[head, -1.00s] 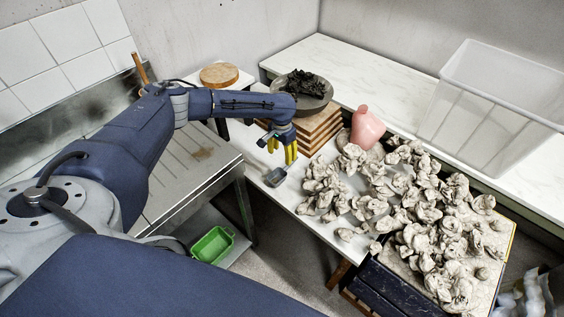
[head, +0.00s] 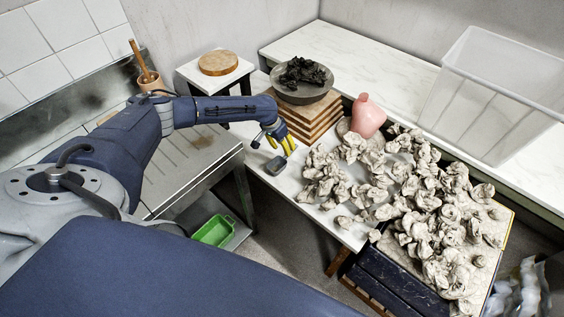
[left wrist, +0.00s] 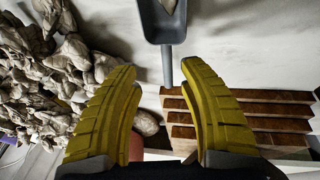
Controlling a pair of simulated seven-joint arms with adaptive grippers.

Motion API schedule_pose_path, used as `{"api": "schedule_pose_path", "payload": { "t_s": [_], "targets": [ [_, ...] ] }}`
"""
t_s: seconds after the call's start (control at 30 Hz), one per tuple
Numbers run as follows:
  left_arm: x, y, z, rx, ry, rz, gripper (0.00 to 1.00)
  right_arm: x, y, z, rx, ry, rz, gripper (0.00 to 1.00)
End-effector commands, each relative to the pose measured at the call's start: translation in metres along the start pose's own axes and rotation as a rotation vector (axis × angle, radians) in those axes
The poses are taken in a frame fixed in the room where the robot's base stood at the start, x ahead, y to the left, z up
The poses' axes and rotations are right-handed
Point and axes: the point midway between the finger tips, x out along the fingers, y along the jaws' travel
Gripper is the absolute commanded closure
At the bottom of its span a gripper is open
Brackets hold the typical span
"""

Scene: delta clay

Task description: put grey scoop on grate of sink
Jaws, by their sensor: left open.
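The grey scoop (head: 274,165) lies on the white table, left of the clay pile. In the left wrist view the scoop (left wrist: 165,22) is at the top, its handle pointing toward my fingers. My left gripper (head: 288,145), with yellow fingers, is open and empty close to the scoop's handle end. In the left wrist view the open left gripper (left wrist: 159,68) has the handle end just beyond and between its fingertips, apart from them. The metal sink unit (head: 205,165) with a ribbed top stands at left, partly hidden by my arm. I cannot make out a separate grate.
Clay lumps (head: 435,215) cover the table's right side. A green tray (head: 215,231) sits below the sink unit. A gap separates the unit and table.

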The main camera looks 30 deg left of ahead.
Motion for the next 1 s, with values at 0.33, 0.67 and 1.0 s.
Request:
{"api": "schedule_pose_path", "payload": {
  "t_s": [0.33,0.67,1.0],
  "targets": [
    [0.014,-0.016,-0.002,0.004,0.142,0.036,0.59,0.000,0.000,0.000,0.000,0.000,0.000,0.56],
    [0.038,-0.015,-0.006,0.002,0.144,0.036,0.59,0.000,0.000,0.000,0.000,0.000,0.000,0.56],
    [0.074,-0.010,-0.011,0.002,0.142,0.036,0.59,0.000,0.000,0.000,0.000,0.000,0.000,0.56]
  ]
}}
